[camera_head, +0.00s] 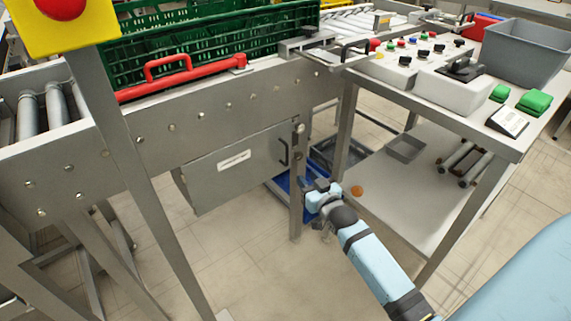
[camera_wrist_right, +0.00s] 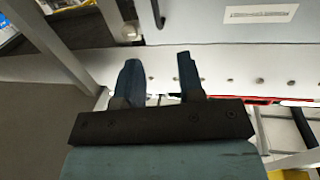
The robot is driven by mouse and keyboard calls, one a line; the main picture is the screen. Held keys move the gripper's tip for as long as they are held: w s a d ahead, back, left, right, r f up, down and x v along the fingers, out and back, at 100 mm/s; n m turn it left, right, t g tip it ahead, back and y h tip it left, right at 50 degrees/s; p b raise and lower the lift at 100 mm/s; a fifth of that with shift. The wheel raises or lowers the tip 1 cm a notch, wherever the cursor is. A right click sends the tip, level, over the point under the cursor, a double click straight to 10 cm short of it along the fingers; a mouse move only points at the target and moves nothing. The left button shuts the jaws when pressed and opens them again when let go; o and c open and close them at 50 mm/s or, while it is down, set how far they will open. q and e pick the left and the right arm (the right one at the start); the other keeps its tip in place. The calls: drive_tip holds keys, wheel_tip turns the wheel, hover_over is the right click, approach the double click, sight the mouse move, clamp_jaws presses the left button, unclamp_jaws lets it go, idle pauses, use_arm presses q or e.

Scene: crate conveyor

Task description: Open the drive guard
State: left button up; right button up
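The drive guard (camera_head: 222,182) is a grey metal panel below the conveyor's side rail, with a white label and a black handle (camera_head: 283,152) at its right end. It looks closed. In the right wrist view the guard (camera_wrist_right: 208,22) fills the top, with its handle (camera_wrist_right: 157,12) at the upper edge and its label to the right. My right gripper (camera_head: 314,188) is below and right of the handle, beside the metal leg, apart from the handle. In the wrist view its two fingers (camera_wrist_right: 158,72) are spread with nothing between them. My left gripper is not in view.
A metal leg (camera_head: 298,195) stands just right of the guard. A blue crate (camera_head: 283,183) lies behind it. A side table with a control box (camera_head: 408,62) and grey bin (camera_head: 528,52) is at right. A red-handled bar (camera_head: 180,80) and green crate (camera_head: 200,35) are above.

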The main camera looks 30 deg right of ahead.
sight(287, 163)
use_arm(q)
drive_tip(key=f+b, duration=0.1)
drive_tip(key=b, duration=0.1)
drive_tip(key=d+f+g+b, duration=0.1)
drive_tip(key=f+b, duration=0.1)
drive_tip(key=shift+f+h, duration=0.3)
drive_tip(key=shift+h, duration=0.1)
use_arm(e)
drive_tip(key=w, duration=0.4)
drive_tip(key=w+d, duration=0.1)
drive_tip(key=w, duration=0.4)
drive_tip(key=w+d, duration=0.1)
drive_tip(key=w, duration=0.4)
clamp_jaws()
